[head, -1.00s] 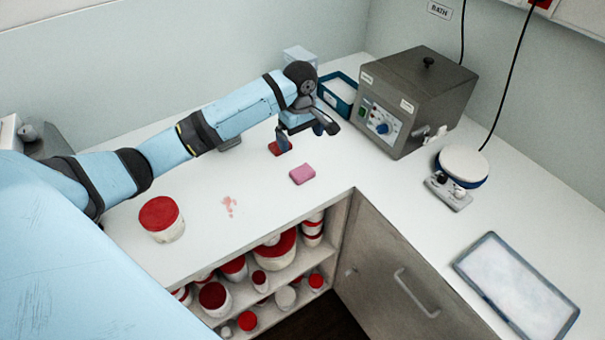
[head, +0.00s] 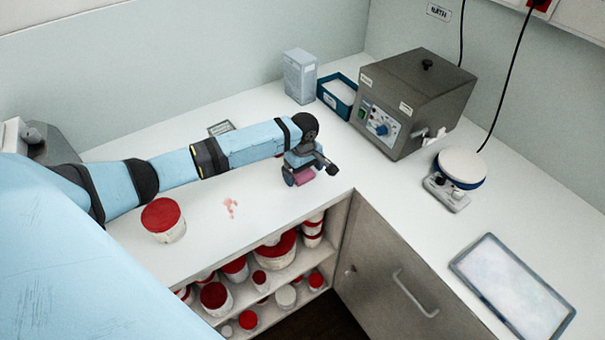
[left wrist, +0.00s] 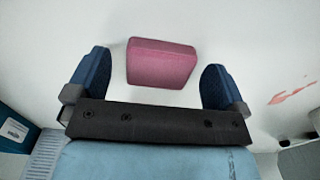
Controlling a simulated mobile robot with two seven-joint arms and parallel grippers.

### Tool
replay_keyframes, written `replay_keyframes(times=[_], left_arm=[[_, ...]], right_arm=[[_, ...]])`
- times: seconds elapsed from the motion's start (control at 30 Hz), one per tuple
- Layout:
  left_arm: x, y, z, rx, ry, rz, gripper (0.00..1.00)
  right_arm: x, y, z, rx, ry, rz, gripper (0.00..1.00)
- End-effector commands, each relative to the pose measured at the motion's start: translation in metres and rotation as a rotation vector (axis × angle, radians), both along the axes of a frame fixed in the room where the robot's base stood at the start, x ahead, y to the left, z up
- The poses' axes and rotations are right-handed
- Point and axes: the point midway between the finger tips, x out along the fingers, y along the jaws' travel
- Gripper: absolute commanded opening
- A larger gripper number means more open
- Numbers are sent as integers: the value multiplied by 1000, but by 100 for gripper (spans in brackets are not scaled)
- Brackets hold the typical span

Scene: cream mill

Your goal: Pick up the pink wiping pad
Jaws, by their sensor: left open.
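The pink wiping pad (left wrist: 160,63) lies flat on the white counter. In the left wrist view it sits between and just beyond the two blue fingertips of my left gripper (left wrist: 156,80), with a gap on each side. The gripper is open and holds nothing. In the head view my left gripper (head: 302,178) is over the pad (head: 305,174) and hides much of it; only a pink part shows below the fingers. My right gripper is not in view.
A red-lidded tub (head: 163,220) and a pink smear (head: 230,207) are on the counter (head: 265,215) left of the pad. A grey bath unit (head: 410,105), a blue tray (head: 338,95) and a white box (head: 299,75) stand behind. The counter edge lies close in front of the pad.

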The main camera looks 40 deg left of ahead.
Motion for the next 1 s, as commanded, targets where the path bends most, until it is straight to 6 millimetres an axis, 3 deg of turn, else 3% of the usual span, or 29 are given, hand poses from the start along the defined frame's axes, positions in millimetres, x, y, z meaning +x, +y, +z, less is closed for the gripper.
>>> replay_keyframes(times=[0.3, 0.53, 0.83, 1.0], left_arm=[[0, 0, -7, 0, -1, -1, 97], [0, 0, -6, 0, 0, -1, 46], [0, 0, -5, 0, -1, -1, 46], [0, 0, 5, -2, -2, -1, 46]], right_arm=[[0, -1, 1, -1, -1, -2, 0], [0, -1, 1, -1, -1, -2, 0], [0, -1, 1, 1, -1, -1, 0], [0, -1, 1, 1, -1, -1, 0]])
